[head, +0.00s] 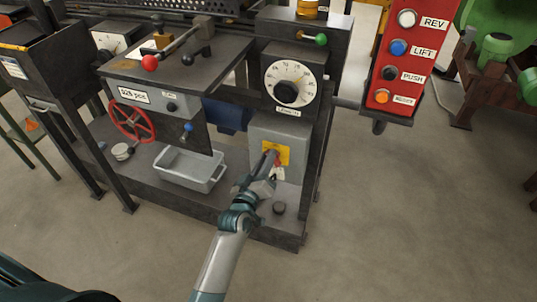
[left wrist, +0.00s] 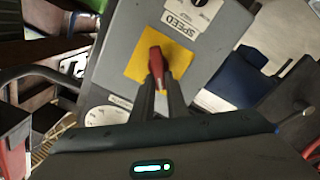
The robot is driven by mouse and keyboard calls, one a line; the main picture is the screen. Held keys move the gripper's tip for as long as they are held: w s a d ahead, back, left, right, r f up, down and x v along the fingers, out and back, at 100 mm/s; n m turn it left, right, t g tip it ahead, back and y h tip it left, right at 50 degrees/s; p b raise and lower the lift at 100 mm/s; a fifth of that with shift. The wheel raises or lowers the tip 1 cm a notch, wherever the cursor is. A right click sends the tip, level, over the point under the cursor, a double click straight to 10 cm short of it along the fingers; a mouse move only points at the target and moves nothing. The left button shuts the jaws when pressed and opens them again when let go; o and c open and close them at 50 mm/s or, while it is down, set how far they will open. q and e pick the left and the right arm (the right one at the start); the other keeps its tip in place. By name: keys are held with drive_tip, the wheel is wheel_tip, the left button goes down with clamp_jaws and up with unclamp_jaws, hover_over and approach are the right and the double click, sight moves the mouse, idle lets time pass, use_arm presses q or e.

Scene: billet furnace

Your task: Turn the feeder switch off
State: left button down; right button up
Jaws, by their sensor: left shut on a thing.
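The feeder switch shows in the left wrist view as a red handle (left wrist: 156,62) on a yellow square plate (left wrist: 179,62). The plate sits on the front of a grey box; in the head view the yellow plate (head: 283,153) is low on the machine's right side, with the handle partly hidden by my gripper. My left gripper (head: 269,160) is at the plate, and in the left wrist view its two fingers (left wrist: 161,80) are closed together on the red handle. My right gripper is in neither view.
A grey bin (head: 190,170) stands on the machine's lower shelf, left of my arm. A red handwheel (head: 132,121) and a dial (head: 290,84) are on the machine. A red button box (head: 402,62) hangs at upper right. The floor at lower right is clear.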

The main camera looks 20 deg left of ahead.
use_arm(q)
drive_tip(key=shift+a+f+n+p, duration=0.15)
drive_tip(key=shift+f+n+p, duration=0.1)
drive_tip(key=shift+n, duration=1.5)
drive_tip(key=shift+a+f+n+p, duration=0.1)
drive_tip(key=shift+f+n+p, duration=0.2)
drive_tip(key=shift+n, duration=1.4)
drive_tip(key=shift+a+f+n+p, duration=0.15)
drive_tip(key=shift+f+n+p, duration=0.1)
drive_tip(key=shift+n, duration=1.5)
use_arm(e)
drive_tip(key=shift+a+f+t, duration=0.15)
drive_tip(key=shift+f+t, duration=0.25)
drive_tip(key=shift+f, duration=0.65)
use_arm(q)
drive_tip(key=c, duration=1.7)
unclamp_jaws()
drive_tip(key=shift+c, duration=0.2)
